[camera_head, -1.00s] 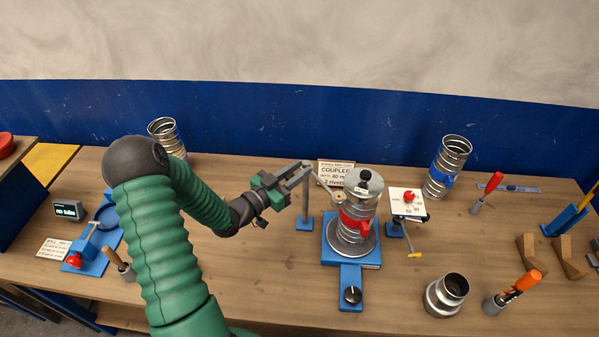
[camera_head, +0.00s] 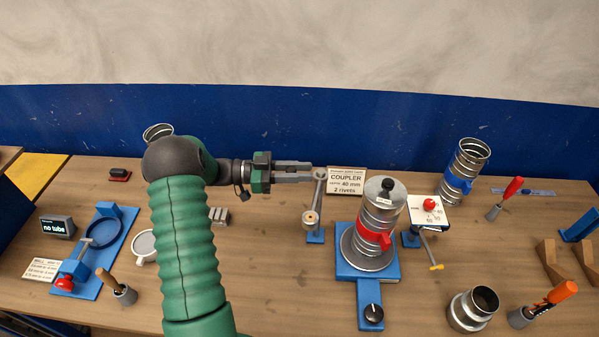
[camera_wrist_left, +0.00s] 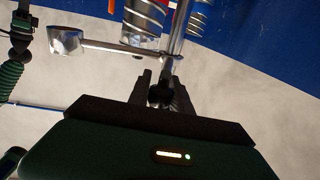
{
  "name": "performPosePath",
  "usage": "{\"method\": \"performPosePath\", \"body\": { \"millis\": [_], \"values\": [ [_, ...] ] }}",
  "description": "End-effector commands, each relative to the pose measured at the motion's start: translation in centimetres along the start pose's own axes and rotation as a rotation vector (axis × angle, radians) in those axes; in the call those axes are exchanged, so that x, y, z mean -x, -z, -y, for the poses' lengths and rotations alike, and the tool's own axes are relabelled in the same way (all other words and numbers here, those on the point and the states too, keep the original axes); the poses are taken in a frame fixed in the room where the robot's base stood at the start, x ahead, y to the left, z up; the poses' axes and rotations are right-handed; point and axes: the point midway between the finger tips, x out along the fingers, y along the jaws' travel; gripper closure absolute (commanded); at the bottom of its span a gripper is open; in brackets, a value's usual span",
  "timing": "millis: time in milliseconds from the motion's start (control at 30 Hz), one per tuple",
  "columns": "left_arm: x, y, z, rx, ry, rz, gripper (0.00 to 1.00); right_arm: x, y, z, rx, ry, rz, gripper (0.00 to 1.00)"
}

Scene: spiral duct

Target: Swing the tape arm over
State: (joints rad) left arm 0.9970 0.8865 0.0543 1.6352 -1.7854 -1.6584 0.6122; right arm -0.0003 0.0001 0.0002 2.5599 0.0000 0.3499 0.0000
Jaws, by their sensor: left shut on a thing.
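The tape arm (camera_head: 315,195) is a slim grey bar at the top of a post on a small blue base (camera_head: 315,237). A round tan-and-silver end (camera_head: 310,217) points toward the front of the bench. In the left wrist view the bar (camera_wrist_left: 115,48) runs left from the post to a silver cup-like end (camera_wrist_left: 65,41). My left gripper (camera_head: 316,173) is shut at the bar's post end; its fingers (camera_wrist_left: 160,92) close around a dark knob there. The silver spiral duct (camera_head: 380,207) with a red clamp stands right of the arm, apart from it.
A coupler card (camera_head: 346,181) stands behind. A white dial plate (camera_head: 426,210) and a second duct (camera_head: 465,170) are to the right. Bench in front of the arm is clear.

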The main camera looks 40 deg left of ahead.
Motion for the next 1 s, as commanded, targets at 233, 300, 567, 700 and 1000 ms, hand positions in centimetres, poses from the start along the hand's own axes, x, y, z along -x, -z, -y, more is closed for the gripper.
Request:
{"method": "performPosePath", "body": {
  "millis": [233,300,567,700,1000],
  "values": [
    [-0.08,0.00,0.16,0.001,-0.084,-0.011,1.00,-0.74,-0.19,-0.03,-0.001,0.000,0.000,0.64],
    [-0.08,0.09,0.22,0.000,-0.093,-0.013,1.00,-0.77,-0.19,-0.02,-0.001,0.000,0.000,0.64],
    [-0.07,0.35,0.31,-0.004,-0.096,-0.014,1.00,-0.74,-0.18,-0.02,-0.001,0.000,0.000,0.64],
    [-0.05,0.43,0.38,-0.005,-0.095,-0.016,1.00,-0.72,-0.17,-0.02,-0.001,0.000,0.000,0.64],
    [0.06,0.22,0.31,-0.002,-0.096,-0.013,0.53,-0.74,-0.18,-0.02,0.000,0.000,0.000,0.64]
  ]
}}
